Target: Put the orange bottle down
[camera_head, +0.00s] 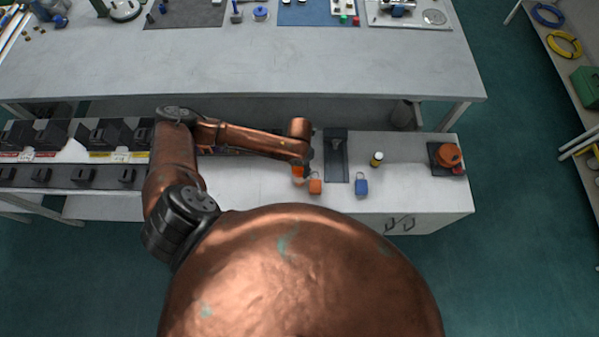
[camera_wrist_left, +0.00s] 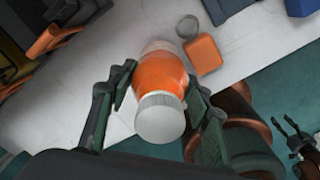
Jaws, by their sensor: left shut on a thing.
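The orange bottle (camera_wrist_left: 160,75) with a white ribbed cap (camera_wrist_left: 160,117) is between the fingers of my left gripper (camera_wrist_left: 158,84), which is shut on it. In the head view my left gripper (camera_head: 303,170) is over the white bench, and only a bit of the orange bottle (camera_head: 297,170) shows beside it. I cannot tell whether the bottle's base touches the bench. My right gripper (camera_wrist_left: 284,121) shows small at the lower right of the left wrist view, its fingers apart and empty.
An orange padlock (camera_head: 316,187) lies close to the bottle, with a blue padlock (camera_head: 361,187) to its right. A dark tray (camera_head: 336,165), a small yellow bottle (camera_head: 376,159) and an orange-knobbed device (camera_head: 447,156) stand farther right. White bench top (camera_head: 410,190) is clear toward the front right.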

